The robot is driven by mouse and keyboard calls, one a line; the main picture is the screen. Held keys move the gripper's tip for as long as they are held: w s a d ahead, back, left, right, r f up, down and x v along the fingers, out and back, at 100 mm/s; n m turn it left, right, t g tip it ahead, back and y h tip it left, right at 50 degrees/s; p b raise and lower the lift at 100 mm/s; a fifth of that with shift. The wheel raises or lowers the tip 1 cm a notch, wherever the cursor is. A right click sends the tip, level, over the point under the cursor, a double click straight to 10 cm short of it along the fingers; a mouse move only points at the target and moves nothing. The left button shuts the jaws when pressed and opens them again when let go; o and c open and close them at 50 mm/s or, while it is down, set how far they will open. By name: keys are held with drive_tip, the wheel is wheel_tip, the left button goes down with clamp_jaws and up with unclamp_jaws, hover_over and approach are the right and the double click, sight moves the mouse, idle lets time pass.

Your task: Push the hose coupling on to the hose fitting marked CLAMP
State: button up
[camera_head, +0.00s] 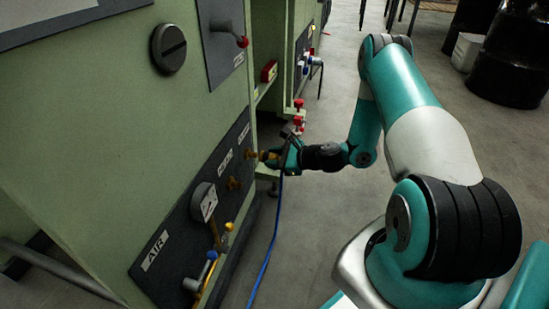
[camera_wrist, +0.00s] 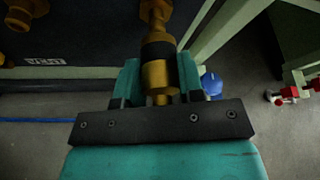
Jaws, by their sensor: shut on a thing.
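My gripper (camera_head: 277,157) is shut on the brass hose coupling, close to the dark panel of the green machine. In the wrist view the coupling (camera_wrist: 159,76), with a black band, lies between the teal fingers. Its far end lines up with a brass fitting (camera_wrist: 154,12) on the panel and appears to meet it; I cannot tell how far it is pushed on. In the head view this fitting (camera_head: 251,155) is the farthest in the row. Another brass fitting (camera_head: 234,184) sits nearer. The labels beside these two are too small to read surely.
A blue hose (camera_head: 269,246) hangs from my gripper to the floor. Red-topped parts (camera_head: 298,109) stand just beyond my gripper.

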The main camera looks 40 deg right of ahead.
sight(270, 155)
drive_tip(key=shift+w+a+p, duration=0.15)
drive_tip(key=shift+w+a, duration=0.45)
drive_tip(key=shift+w, duration=0.15)
drive_tip(key=shift+w+a+p, duration=0.15)
drive_tip(key=shift+w+a, duration=0.4)
drive_tip(key=shift+w, duration=0.2)
drive_tip(key=o, duration=1.1)
drive_tip(key=shift+c, duration=0.2)
drive_tip(key=p+v, duration=0.7)
drive_tip(key=v, duration=1)
drive_tip(key=shift+s, duration=0.15)
drive_tip(key=shift+d, duration=0.1)
